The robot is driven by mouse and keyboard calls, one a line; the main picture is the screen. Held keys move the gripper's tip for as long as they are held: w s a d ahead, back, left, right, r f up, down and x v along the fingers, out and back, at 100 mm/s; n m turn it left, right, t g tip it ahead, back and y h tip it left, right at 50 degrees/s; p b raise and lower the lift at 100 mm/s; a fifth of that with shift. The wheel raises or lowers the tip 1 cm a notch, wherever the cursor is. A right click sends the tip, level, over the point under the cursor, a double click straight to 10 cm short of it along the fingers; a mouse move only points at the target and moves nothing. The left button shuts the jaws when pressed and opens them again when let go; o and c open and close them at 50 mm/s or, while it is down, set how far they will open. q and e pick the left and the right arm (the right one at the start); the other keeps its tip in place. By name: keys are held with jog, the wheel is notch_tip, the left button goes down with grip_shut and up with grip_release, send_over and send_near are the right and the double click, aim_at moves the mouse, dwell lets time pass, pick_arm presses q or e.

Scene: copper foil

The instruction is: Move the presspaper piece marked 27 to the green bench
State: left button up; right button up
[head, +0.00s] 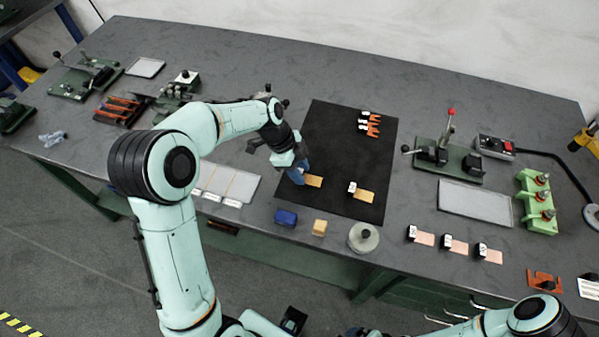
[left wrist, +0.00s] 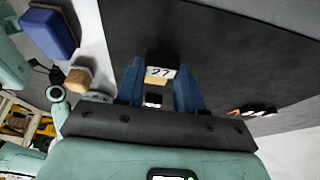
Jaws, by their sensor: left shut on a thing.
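The presspaper piece marked 27 is a tan strip (head: 314,181) with a black block that carries a white label. In the left wrist view the block marked 27 (left wrist: 161,71) sits between my blue fingers. My left gripper (head: 299,174) is shut on it, low over the black mat (head: 325,130); I cannot tell if the piece touches the mat. The bench has a grey top (head: 420,95) and green panels (head: 275,246) below. A similar tan piece (head: 364,195) lies on the mat to the right. My right arm shows at the bottom right; its gripper is out of view.
A blue block (head: 286,218), a wooden block (head: 320,228) and a round metal weight (head: 363,237) stand before the mat. Orange pieces (head: 373,125) lie at its back right. Grey trays (head: 475,202) and lever tools (head: 447,155) take up the sides. The bench behind the mat is clear.

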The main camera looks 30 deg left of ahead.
pick_arm(q)
jog(key=shift+f, duration=0.8)
jog(key=shift+f, duration=0.15)
jog(key=o, duration=1)
jog(key=shift+r, duration=0.35)
jog(key=v, duration=1.1)
jog(key=shift+a+r+p, duration=0.2)
jog(key=shift+r+p, duration=0.15)
